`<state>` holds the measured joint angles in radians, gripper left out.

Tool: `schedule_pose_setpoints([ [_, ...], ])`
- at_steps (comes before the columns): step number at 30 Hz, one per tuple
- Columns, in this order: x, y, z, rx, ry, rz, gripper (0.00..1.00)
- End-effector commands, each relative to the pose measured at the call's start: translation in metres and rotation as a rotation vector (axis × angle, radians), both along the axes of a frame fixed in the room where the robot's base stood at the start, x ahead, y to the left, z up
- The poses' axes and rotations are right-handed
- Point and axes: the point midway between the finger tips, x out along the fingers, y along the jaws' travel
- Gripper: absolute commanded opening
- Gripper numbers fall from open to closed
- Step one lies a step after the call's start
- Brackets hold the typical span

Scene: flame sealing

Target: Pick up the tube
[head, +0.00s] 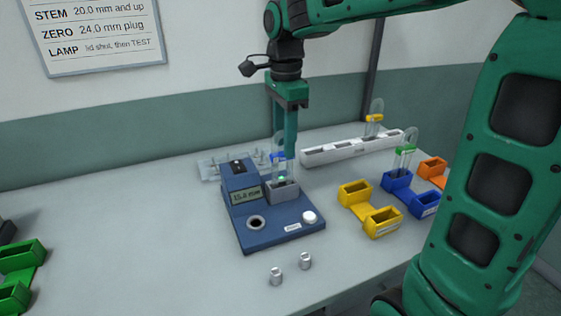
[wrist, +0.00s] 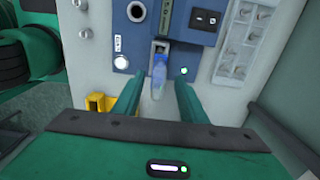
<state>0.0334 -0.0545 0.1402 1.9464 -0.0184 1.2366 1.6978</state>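A clear tube with a blue band (head: 279,157) stands upright in the grey holder of the blue tester (head: 270,233). In the wrist view the tube (wrist: 158,78) lies in the gap between the two fingers. My gripper (head: 283,143) points down over the holder with its fingers at the tube's height. In the wrist view my gripper (wrist: 156,97) is open, with a gap visible on both sides of the tube. The tube's lower end is hidden in the holder.
A green-banded tube (head: 405,149) stands at the blue bins (head: 397,181). A yellow-banded tube (head: 374,119) stands in the white rack (head: 325,155). Yellow bins (head: 355,193), orange bins and green bins (head: 20,257) flank the tester. Two metal plugs (head: 276,276) stand in front.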

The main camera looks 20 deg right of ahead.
Motion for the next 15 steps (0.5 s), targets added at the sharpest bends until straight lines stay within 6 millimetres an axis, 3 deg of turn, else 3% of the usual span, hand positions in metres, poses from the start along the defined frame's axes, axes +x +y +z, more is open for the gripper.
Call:
schedule_pose_setpoints([
  [9, -0.003, -0.001, -0.04, 0.0, 0.003, 0.0, 0.38],
  [15, -0.002, -0.001, -0.051, 0.0, 0.0, 0.0, 0.38],
])
